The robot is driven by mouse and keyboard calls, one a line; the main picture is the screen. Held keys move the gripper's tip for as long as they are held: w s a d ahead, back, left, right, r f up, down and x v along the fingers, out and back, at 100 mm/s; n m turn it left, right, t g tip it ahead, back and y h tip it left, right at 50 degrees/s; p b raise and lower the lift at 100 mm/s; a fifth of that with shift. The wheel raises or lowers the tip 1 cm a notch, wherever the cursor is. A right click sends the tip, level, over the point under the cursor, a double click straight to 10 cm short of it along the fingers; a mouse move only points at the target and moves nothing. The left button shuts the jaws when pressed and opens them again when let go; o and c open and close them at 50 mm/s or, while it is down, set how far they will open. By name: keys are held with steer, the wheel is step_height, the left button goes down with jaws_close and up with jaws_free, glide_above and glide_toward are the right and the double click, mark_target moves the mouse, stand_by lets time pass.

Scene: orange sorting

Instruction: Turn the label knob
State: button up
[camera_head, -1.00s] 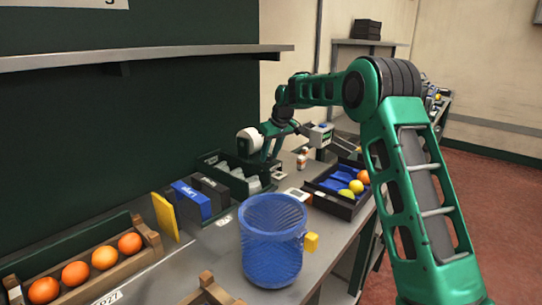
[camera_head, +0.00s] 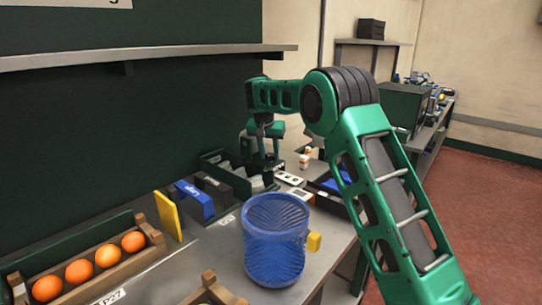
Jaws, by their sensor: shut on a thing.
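My gripper (camera_head: 268,152) is at the back of the bench, pointing down at the far end of my green arm, beside the dark tray. It is small in the picture, and its fingertips are partly hidden. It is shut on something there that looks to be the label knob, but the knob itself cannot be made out. A white panel with dark marks (camera_head: 290,178) lies on the bench just right of the gripper.
A blue mesh bin (camera_head: 275,240) stands on the bench in front. A wooden crate of oranges (camera_head: 142,262) is at left. Blue (camera_head: 194,201) and yellow (camera_head: 168,214) upright pieces stand beside a dark tray (camera_head: 212,158). Small bottles (camera_head: 304,160) stand behind. A shelf (camera_head: 150,57) runs above.

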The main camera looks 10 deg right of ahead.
steer(key=shift+w+a+r+m+h, duration=0.1)
steer(key=shift+w+r+m+h, duration=0.15)
steer(key=shift+m, duration=0.45)
steer(key=shift+a, duration=0.1)
steer(key=o, duration=0.8)
steer(key=shift+o, duration=1.4)
steer(key=shift+s+f, duration=0.1)
steer(key=shift+f, duration=0.05)
steer(key=v, duration=1)
steer(key=shift+r, duration=0.35)
steer(key=shift+a, duration=0.1)
